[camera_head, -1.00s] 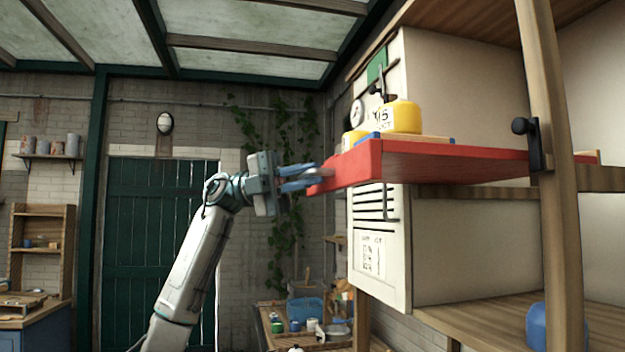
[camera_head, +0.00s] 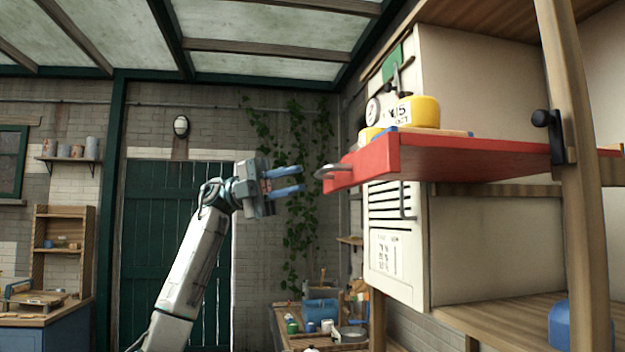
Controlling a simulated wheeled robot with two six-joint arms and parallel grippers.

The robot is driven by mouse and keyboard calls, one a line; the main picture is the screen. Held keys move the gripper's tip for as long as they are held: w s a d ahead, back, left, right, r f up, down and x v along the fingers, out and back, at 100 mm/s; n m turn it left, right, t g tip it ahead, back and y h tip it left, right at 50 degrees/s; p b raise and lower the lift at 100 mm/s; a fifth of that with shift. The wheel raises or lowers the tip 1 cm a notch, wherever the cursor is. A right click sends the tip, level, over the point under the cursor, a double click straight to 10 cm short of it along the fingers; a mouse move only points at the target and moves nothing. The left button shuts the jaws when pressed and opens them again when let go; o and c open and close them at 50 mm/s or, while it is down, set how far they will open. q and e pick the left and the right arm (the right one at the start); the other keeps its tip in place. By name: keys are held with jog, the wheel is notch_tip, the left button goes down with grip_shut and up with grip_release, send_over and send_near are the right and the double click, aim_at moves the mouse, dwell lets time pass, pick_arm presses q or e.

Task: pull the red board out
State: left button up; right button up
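The red board (camera_head: 455,163) sticks out to the left from the wooden shelf, roughly level. A grey metal handle (camera_head: 332,172) is on its left end. Yellow round things (camera_head: 416,112) stand on the board. My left gripper (camera_head: 301,181) points right at the handle, its two blue fingers apart and empty. A small gap separates the fingertips from the handle. My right gripper is not in view.
A wooden post (camera_head: 575,200) with a black knob (camera_head: 543,118) stands at the shelf's front. A blue object (camera_head: 560,325) sits on the lower shelf. Open room lies left of the board.

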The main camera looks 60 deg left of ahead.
pick_arm(q)
jog(key=shift+v, duration=1.85)
